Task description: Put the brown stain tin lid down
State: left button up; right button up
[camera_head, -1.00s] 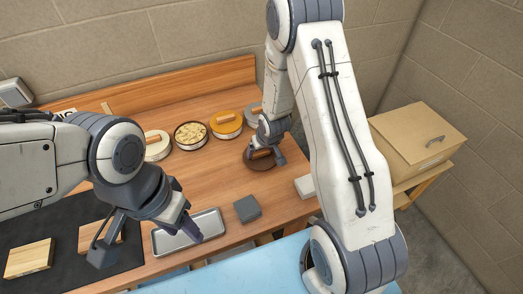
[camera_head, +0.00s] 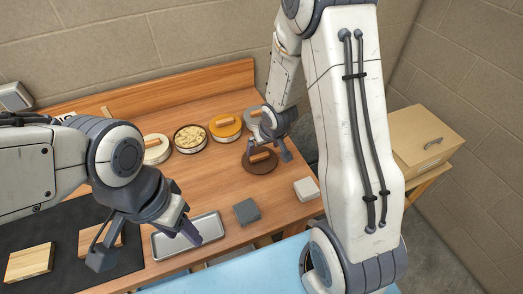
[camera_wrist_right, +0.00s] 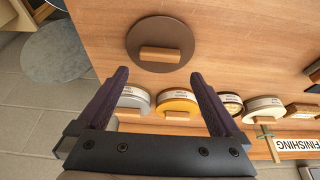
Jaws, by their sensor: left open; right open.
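The brown stain tin lid (camera_head: 260,166) lies flat on the wooden bench, with its wooden bar handle up. It also shows in the right wrist view (camera_wrist_right: 160,30), whole and clear of the fingers. My right gripper (camera_head: 284,146) is open and empty, just up and to the right of the lid. In the right wrist view its two dark fingers (camera_wrist_right: 158,80) are wide apart with nothing between them. My left gripper (camera_head: 148,243) is open and empty, near the metal tray (camera_head: 172,246) at the front left.
A row of tins stands behind the lid: a cream one (camera_head: 156,149), an open one with pale contents (camera_head: 190,137), a yellow one (camera_head: 225,127) and a grey one. A grey block (camera_head: 246,210) and a white block (camera_head: 306,189) are nearer the front. Wooden blocks lie on a black mat.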

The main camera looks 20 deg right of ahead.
jog(key=s+a+r+n+g+p, duration=0.2)
jog(key=s+a+r+n, duration=0.1)
jog(key=s+a+r, duration=0.9)
jog(key=s+a+r+n+g, duration=0.1)
jog(key=s+r+n, duration=0.1)
jog(key=s, duration=0.5)
jog(key=s+a+r+n+g, duration=0.1)
jog(key=s+a+r+n, duration=0.1)
jog(key=s+r, duration=0.2)
jog(key=s, duration=0.3)
jog(key=shift+a+r+g+y, duration=0.3)
jog(key=shift+y, duration=0.1)
notch_tip(320, 180, down, 6)
jog(key=b, duration=0.6)
jog(key=shift+r, duration=0.2)
